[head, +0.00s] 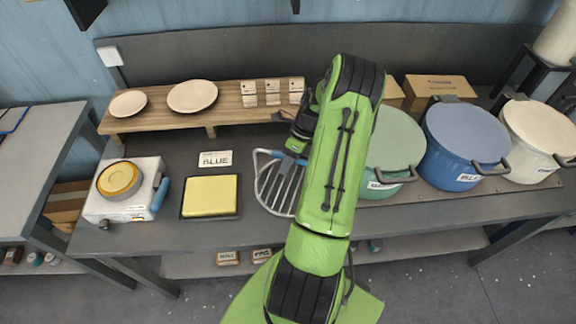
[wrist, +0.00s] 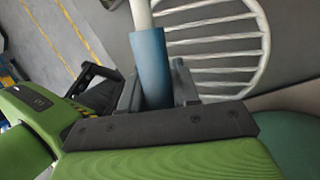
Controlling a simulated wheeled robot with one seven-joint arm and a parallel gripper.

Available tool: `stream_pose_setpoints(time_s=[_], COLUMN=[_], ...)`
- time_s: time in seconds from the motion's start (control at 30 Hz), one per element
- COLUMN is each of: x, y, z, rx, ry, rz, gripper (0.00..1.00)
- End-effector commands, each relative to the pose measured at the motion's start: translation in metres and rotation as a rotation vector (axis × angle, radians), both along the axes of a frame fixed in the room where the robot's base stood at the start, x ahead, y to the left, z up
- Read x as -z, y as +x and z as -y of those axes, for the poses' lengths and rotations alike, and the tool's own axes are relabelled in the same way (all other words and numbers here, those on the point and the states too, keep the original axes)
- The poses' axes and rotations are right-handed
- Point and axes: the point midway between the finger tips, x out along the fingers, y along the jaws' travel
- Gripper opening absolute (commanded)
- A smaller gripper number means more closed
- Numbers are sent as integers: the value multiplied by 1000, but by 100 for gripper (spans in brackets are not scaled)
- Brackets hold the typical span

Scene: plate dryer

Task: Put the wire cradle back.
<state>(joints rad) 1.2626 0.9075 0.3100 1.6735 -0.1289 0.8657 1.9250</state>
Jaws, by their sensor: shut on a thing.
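The wire cradle (head: 272,189) is a pale rack of parallel wires in a rounded frame with a blue grip. In the head view it is right of the yellow pad, partly hidden by my arm. My gripper (head: 296,150) is shut on it. In the wrist view the fingers (wrist: 158,92) close around the blue grip (wrist: 148,62), and the wire grid (wrist: 222,45) extends beyond at upper right. I cannot tell whether the cradle touches the bench top.
The yellow pad (head: 210,196) lies on the bench beside a white device with a yellow round top (head: 119,180). A wooden shelf (head: 232,116) bears two plates and small blocks. Green (head: 395,145), blue (head: 463,140) and white (head: 540,130) pots stand right.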

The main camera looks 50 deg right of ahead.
Motion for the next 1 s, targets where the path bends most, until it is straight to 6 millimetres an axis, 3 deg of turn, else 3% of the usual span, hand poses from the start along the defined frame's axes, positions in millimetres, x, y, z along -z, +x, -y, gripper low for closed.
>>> stream_pose_setpoints(time_s=[0.07,0.37,0.4,0.57,0.83,1.0], x=[10,13,13,13,11,-14], y=[0,0,0,0,0,-3], z=[0,0,0,0,0,11], rx=[-1,-1,0,0,0,2], ry=[1,-1,-1,-1,-1,-6], rz=[0,1,0,0,0,2], gripper=[0,0,34,56,56,56])
